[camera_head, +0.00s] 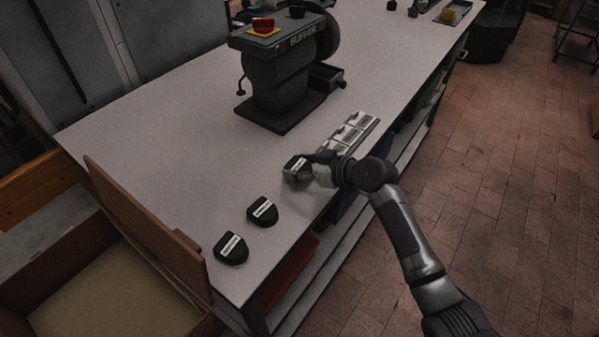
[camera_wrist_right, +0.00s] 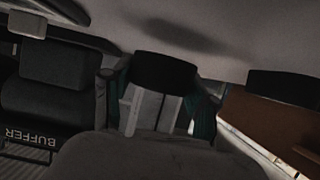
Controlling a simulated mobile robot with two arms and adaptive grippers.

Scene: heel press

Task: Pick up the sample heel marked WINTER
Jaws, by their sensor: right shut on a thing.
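Three black heels with pale labels are in the head view; the lettering is too small to read. One heel (camera_head: 293,165) is at my right gripper (camera_head: 309,170), whose fingers are shut on it near the table's front edge. The second heel (camera_head: 263,207) and the third heel (camera_head: 229,243) lie apart on the table, toward the near left. My left gripper is not in view.
A black buffer machine (camera_head: 275,75) with a red button (camera_head: 263,25) stands behind my right gripper. A pale tray with compartments (camera_head: 372,124) lies to the gripper's right. The table left of the machine is clear.

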